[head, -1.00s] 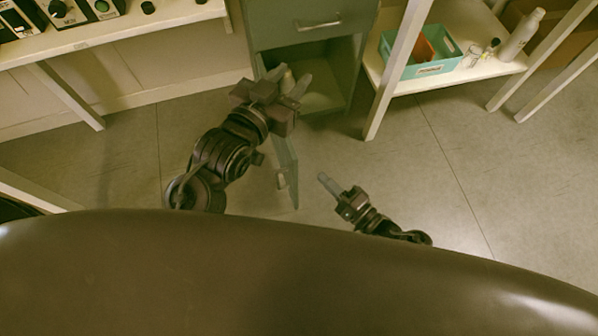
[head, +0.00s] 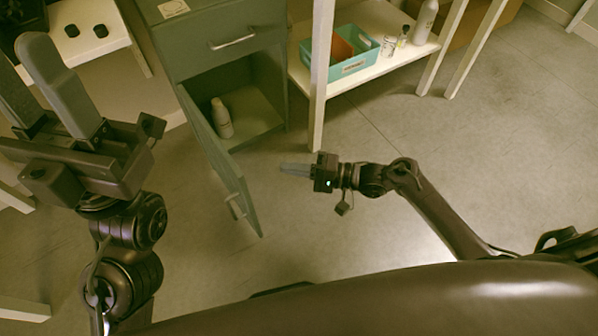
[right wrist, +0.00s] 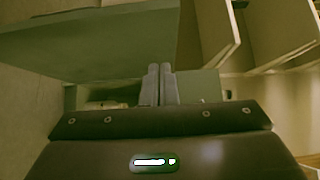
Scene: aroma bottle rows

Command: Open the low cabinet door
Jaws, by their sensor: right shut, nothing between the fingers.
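The low cabinet (head: 222,62) is grey-green, with a drawer above an open compartment. Its door (head: 213,150) is hinged on the left and stands swung out into the room, handle (head: 236,207) near its free edge. My left gripper (head: 20,55) is raised at the left of the head view, empty, its fingers apart, away from the door. My right gripper (head: 284,169) is shut and empty, pointing left toward the door's inner side, with a visible gap. In the right wrist view its fingers (right wrist: 157,85) are together before a green panel; I cannot tell which panel.
A white bottle (head: 221,118) stands inside the compartment. To the right, a white shelf (head: 368,68) holds a teal bin (head: 335,62) and several small containers; its leg (head: 320,80) stands close beside the cabinet. The floor in front is clear.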

